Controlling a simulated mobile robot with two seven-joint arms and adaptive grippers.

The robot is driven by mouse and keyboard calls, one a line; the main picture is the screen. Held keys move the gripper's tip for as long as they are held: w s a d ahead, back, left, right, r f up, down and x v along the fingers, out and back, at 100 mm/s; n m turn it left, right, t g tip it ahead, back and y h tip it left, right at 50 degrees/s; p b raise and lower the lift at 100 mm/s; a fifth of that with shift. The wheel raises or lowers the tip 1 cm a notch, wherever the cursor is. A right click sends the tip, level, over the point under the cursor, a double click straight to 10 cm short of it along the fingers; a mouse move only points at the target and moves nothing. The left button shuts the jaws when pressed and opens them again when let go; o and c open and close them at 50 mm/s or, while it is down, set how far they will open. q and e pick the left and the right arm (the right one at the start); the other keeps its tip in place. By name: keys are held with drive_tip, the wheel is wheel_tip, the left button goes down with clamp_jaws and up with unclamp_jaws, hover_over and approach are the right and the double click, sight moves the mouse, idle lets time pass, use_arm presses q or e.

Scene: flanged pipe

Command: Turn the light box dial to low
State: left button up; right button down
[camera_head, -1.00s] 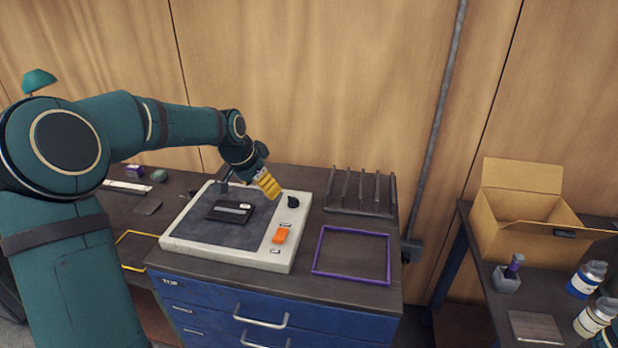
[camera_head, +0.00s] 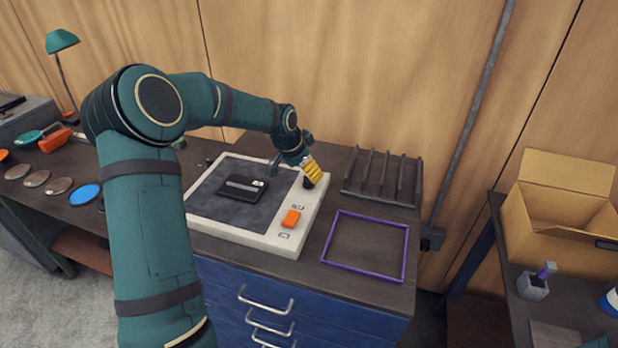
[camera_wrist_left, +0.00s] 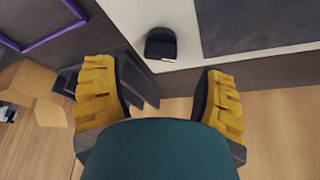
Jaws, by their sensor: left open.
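The light box (camera_head: 256,237) is a pale slab with a dark panel, lying on the blue drawer cabinet. Its black dial (camera_head: 309,184) is at the back right corner, partly covered by my yellow-padded left gripper (camera_head: 313,170) in the head view. An orange switch (camera_head: 291,218) sits nearer the front on the same strip. In the left wrist view the dial (camera_wrist_left: 161,44) shows just beyond and between the fingertips of my open left gripper (camera_wrist_left: 160,82), which hold nothing. I cannot make out the dial's setting. My right gripper is not in view.
A dark cartridge (camera_head: 241,188) lies on the light box panel. A purple frame (camera_head: 366,246) lies on the cabinet top. A cardboard box (camera_head: 556,240) stands on the right table.

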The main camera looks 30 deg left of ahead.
sight(309, 181)
use_arm(q)
drive_tip(key=shift+x, duration=2.15)
drive_tip(key=c, duration=1.2)
